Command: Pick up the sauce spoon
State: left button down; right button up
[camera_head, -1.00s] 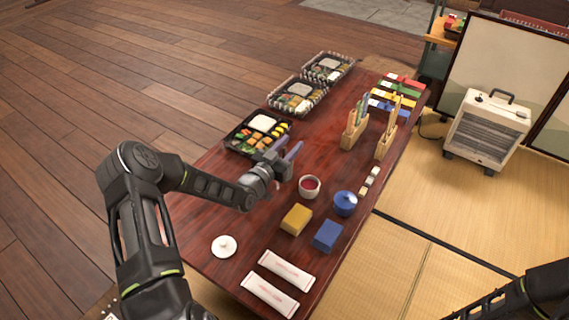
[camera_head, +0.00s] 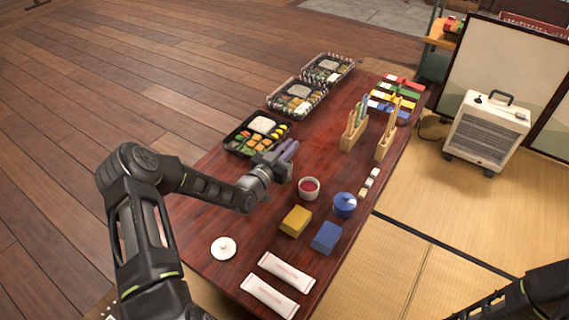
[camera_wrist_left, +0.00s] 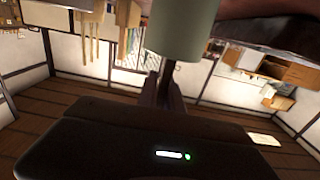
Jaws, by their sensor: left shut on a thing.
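My left gripper (camera_head: 288,150) is over the table, up and left of the white cup of red sauce (camera_head: 309,187). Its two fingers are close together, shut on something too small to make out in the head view. In the left wrist view a thin dark handle, which looks like the sauce spoon (camera_wrist_left: 168,73), shows between the fingers of this gripper (camera_wrist_left: 163,90). A grey-green round vessel (camera_wrist_left: 183,30), probably the sauce cup, is close by at the top. The spoon's bowl is hidden. My right gripper is out of view.
Several lunch boxes (camera_head: 256,134) line the table's far left edge. Wooden holders (camera_head: 353,136) stand behind. A white round lid (camera_head: 223,248) lies in front.

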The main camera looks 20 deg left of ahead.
pick_arm(q)
jog(key=shift+r, duration=0.15)
